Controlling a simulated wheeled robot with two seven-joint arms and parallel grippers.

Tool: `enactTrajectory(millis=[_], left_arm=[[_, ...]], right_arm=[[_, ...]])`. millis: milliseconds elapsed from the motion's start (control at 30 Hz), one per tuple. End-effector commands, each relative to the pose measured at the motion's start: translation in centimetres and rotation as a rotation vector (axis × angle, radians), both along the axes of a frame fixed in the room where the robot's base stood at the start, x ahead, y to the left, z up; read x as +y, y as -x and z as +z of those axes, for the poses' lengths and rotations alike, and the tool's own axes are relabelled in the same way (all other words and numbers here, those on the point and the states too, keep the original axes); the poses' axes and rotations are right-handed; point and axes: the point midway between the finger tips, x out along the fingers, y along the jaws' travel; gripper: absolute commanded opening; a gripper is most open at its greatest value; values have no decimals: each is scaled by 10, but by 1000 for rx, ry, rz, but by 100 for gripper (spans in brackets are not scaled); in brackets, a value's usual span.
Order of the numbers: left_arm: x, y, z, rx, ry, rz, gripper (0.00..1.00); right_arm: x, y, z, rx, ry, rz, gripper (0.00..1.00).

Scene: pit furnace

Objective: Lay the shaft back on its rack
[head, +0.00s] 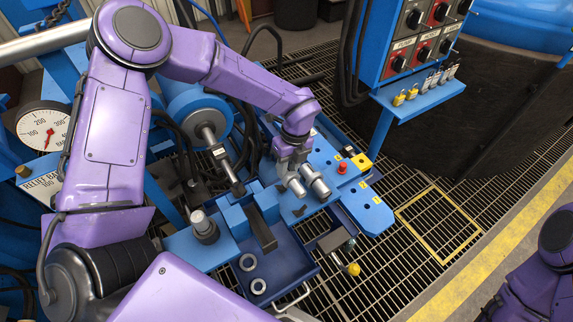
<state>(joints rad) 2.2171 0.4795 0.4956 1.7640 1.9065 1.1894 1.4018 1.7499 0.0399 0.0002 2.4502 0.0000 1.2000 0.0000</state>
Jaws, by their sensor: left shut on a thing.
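My left gripper (291,172) reaches down over the blue bench (376,212) and is shut on a short bright steel cylinder (296,187), which I take to be the shaft. Its far part is hidden by the gripper. A second steel cylinder end (320,188) shows just to its right; I cannot tell whether the two are one piece. Blue blocks (236,218) stand on the bench to the left of the gripper, with a dark bar (263,232) beside them. I cannot tell which part is the rack. My right gripper is out of view.
A press cylinder with a steel rod (222,160) points at the blocks from the left. A dark blue tray (285,262) holds two steel rings (253,274). A control panel (415,40) stands behind.

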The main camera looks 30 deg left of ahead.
Motion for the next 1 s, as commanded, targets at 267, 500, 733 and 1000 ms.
enactTrajectory(millis=[267, 500, 733, 1000], left_arm=[[2, 0, -22, -2, -1, 3, 0], [2, 0, -39, -2, 1, 3, 0], [2, 1, -56, -1, 0, 4, 0], [2, 1, -68, -2, 0, 5, 0]], right_arm=[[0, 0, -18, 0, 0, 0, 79], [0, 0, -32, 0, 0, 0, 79], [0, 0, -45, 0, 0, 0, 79], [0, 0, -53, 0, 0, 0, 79]])
